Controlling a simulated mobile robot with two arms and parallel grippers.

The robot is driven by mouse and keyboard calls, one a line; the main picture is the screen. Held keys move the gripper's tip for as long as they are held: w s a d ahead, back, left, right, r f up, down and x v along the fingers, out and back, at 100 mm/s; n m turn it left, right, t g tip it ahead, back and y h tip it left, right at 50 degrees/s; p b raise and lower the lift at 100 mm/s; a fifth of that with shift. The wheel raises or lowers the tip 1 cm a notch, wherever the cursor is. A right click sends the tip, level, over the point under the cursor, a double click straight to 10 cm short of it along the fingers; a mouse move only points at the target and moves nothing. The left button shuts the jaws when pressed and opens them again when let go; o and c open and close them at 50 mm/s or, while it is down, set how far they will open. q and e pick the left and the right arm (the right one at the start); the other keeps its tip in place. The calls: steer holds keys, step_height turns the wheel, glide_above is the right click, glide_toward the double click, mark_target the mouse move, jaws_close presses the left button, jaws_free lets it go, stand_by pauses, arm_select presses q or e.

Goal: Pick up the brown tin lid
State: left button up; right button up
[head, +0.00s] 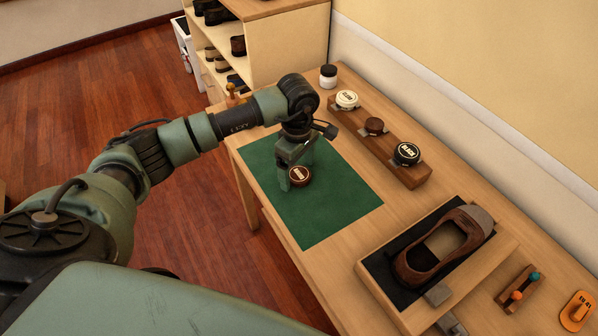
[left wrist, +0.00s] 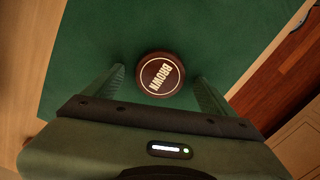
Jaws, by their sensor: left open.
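The brown tin lid (head: 299,175) is a round dark brown disc marked "BROWN". It lies on the green mat (head: 343,203) on the table. My left gripper (head: 293,178) points down over the mat right at the lid. In the left wrist view, the lid (left wrist: 160,75) lies between the two fingertips of my open left gripper (left wrist: 158,82), with green mat showing on both sides of it. I cannot tell whether the fingers touch the mat. My right gripper is out of view.
A wooden rack (head: 398,167) behind the mat holds a white-topped tin, a brown tin and a black-lidded tin (head: 407,153). A small jar (head: 328,77) stands at the far end. A brown shoe (head: 437,244) lies on a black pad at the right. The mat around the lid is clear.

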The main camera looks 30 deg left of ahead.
arm_select(q)
steer(key=c, duration=1.4)
